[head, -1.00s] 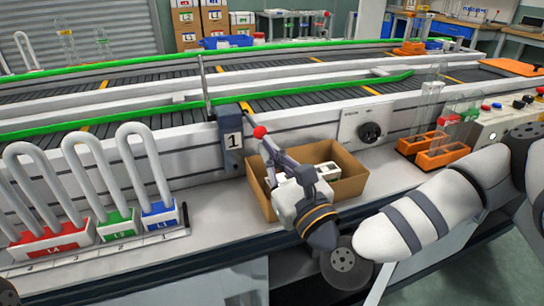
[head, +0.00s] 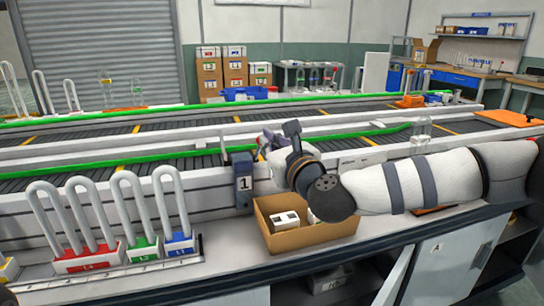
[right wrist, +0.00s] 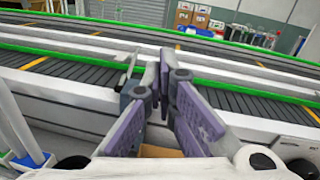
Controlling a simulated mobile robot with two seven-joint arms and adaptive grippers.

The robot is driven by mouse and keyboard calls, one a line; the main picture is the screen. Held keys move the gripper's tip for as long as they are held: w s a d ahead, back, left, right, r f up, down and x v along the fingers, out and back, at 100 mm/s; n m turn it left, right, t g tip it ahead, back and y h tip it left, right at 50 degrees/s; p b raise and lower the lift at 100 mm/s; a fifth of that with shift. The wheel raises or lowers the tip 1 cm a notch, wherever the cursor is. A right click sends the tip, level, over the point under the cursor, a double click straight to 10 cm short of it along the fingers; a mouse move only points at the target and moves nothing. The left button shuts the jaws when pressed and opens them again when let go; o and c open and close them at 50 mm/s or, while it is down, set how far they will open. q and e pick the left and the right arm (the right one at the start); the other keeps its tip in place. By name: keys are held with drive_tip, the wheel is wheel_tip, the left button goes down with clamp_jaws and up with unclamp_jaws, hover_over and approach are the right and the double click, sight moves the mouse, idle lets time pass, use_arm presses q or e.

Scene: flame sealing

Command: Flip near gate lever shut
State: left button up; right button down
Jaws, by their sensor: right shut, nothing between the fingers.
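The near gate's dark post (head: 243,184), marked 1, stands at the near conveyor's front side. A short grey upright piece (head: 224,150) shows at the belt edge just left of it. In the right wrist view a slanted grey bar (right wrist: 127,74) is close to the left of the fingertips; contact cannot be told. My right gripper (head: 262,142) is above and right of the post, over the conveyor's near rail. Its purple fingers (right wrist: 163,80) are shut and empty. My left gripper is not in view.
A cardboard box (head: 300,236) with white items sits on the ledge below my right gripper. A rack of white U-shaped tubes (head: 88,258) stands to the left. Green rails (head: 130,161) run along the belts. The visible belt is clear.

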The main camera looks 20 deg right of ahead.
drive_tip(key=w+r, duration=0.2)
drive_tip(key=shift+w, duration=0.3)
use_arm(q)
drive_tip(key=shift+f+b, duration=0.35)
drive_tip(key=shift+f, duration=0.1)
use_arm(e)
drive_tip(key=shift+w+a+r, duration=0.1)
drive_tip(key=shift+w+r, duration=0.35)
drive_tip(key=shift+w, duration=0.2)
drive_tip(key=shift+w+r, duration=0.45)
drive_tip(key=shift+w, duration=0.2)
drive_tip(key=shift+r, duration=0.1)
